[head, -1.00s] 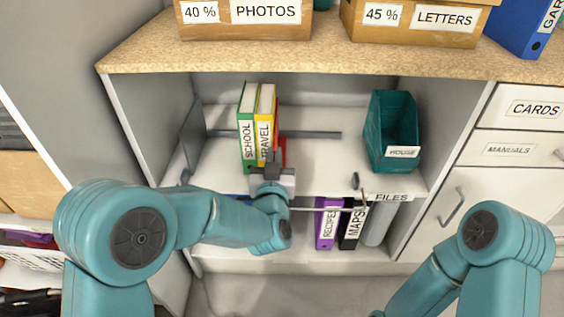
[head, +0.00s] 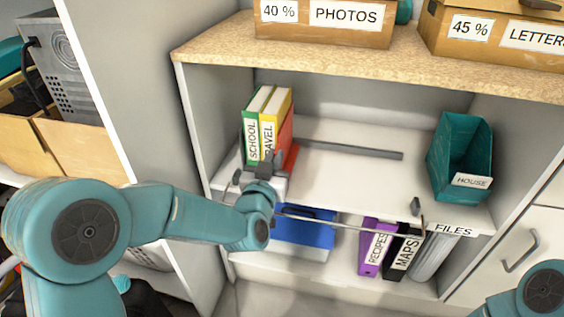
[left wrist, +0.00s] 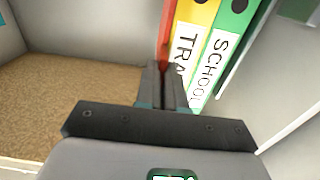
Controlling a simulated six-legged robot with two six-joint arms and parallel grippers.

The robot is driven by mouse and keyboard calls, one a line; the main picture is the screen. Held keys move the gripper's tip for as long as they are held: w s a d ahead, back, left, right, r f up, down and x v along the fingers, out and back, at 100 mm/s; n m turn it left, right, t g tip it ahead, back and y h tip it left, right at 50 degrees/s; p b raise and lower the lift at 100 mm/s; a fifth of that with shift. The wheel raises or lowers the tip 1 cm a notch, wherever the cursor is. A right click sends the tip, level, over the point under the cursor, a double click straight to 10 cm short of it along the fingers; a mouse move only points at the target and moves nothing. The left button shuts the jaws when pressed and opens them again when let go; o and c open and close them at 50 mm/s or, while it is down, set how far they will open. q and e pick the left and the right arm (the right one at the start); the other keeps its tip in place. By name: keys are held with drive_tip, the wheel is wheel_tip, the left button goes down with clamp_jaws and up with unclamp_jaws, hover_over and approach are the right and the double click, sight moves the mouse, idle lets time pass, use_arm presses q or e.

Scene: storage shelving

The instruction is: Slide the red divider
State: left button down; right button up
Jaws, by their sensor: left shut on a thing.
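The red divider (head: 289,150) stands upright on the upper shelf, just right of the yellow TRAVEL binder (head: 272,123) and the green SCHOOL binder (head: 251,135). My left gripper (head: 266,163) is at the divider's front edge and is shut on it. The left wrist view also shows the red divider (left wrist: 166,30) as a thin strip above the closed fingers (left wrist: 162,72), beside both binders. The gripper hides the divider's lower front part. My right gripper is not in view; only part of my right arm shows at the lower right.
A teal HOUSE box (head: 450,160) stands at the shelf's right. A grey rail (head: 345,148) runs at the back. The shelf's middle (head: 365,180) is clear.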

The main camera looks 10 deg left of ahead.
use_arm(q)
drive_tip(key=shift+w+a+r, duration=0.15)
drive_tip(key=shift+r, duration=0.1)
drive_tip(key=c, duration=1.4)
unclamp_jaws()
drive_tip(key=shift+o, duration=0.8)
drive_tip(key=shift+w+f, duration=0.2)
drive_tip(key=shift+f, duration=0.05)
drive_tip(key=s, duration=1.2)
drive_tip(key=shift+s, duration=0.2)
